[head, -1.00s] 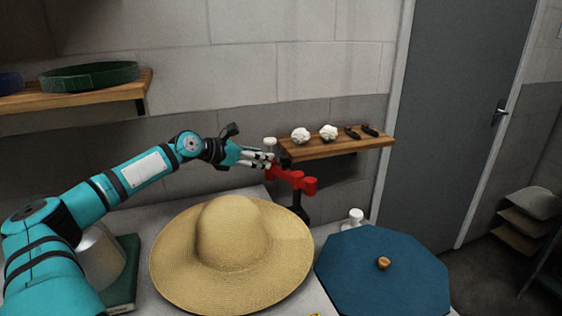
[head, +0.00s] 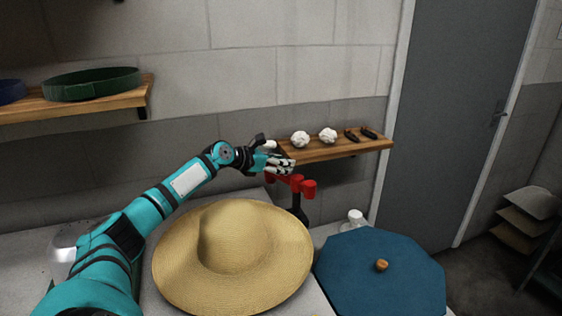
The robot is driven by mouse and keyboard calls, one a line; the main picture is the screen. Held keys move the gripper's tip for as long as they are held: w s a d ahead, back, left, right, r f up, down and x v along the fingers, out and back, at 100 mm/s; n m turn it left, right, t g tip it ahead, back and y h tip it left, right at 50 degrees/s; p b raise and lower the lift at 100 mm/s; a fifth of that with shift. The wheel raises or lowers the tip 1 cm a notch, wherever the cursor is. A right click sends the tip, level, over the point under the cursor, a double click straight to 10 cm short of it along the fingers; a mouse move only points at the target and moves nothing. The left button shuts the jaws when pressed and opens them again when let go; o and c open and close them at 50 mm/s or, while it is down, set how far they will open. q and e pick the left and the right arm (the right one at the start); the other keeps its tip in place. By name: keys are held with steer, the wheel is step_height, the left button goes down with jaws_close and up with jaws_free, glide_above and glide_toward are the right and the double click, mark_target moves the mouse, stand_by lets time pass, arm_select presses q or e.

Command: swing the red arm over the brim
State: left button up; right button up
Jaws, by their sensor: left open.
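The red arm (head: 303,187) sits on a dark post (head: 299,214) behind the straw hat, below the small wall shelf. Its left part is hidden behind my gripper. The straw hat (head: 270,275) lies on the grey table, with its wide brim in front of the post. My left gripper (head: 284,165) is open at the left end of the red arm, overlapping it in the picture. I cannot tell whether it touches the arm. My right gripper is not in view.
A blue octagonal lid-like thing with a wooden knob (head: 382,265) is right of the hat. A small white object (head: 355,216) stands behind it. A wooden shelf (head: 340,150) with white lumps and dark items hangs above. A door (head: 450,120) is at the right.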

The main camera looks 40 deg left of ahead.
arm_select(q)
steer(key=shift+c, duration=0.4)
jaws_close()
